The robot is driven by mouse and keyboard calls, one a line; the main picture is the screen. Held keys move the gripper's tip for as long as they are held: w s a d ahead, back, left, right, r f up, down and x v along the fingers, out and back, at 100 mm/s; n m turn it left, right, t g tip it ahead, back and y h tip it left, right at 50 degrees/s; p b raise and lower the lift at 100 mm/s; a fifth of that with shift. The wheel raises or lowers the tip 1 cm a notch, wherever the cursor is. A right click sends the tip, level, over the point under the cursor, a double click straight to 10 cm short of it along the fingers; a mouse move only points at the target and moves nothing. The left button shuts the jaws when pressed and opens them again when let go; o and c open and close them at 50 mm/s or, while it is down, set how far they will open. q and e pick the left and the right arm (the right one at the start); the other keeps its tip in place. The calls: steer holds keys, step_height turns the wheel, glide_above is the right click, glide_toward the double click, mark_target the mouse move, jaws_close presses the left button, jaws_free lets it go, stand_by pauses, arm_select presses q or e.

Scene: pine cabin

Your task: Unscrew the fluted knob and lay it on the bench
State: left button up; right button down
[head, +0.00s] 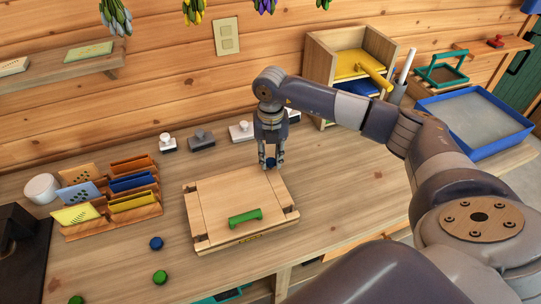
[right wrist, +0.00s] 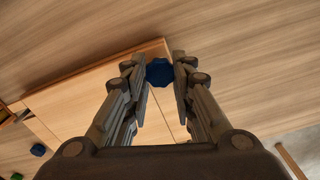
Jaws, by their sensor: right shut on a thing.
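The fluted knob (head: 271,163) is dark blue and sits between the fingers of my right gripper (head: 270,157), at the far right corner of a flat wooden press (head: 212,196). In the right wrist view the blue knob (right wrist: 160,71) shows between the two fingertips of the gripper (right wrist: 160,74), which is shut on it. I cannot tell whether the knob still touches the press. Another blue knob (head: 156,243) and two green knobs (head: 160,277) (head: 76,299) lie on the bench (head: 330,190). My left gripper is not in view.
A card rack (head: 140,205) and a white pot (head: 42,188) stand at the left. Small stamps (head: 201,140) line the back. A blue tray (head: 475,118) is at the right. Bench right of the press is clear.

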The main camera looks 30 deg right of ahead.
mark_target(270, 163)
steer(key=shift+r+p, duration=1.6)
steer(key=shift+r, duration=0.95)
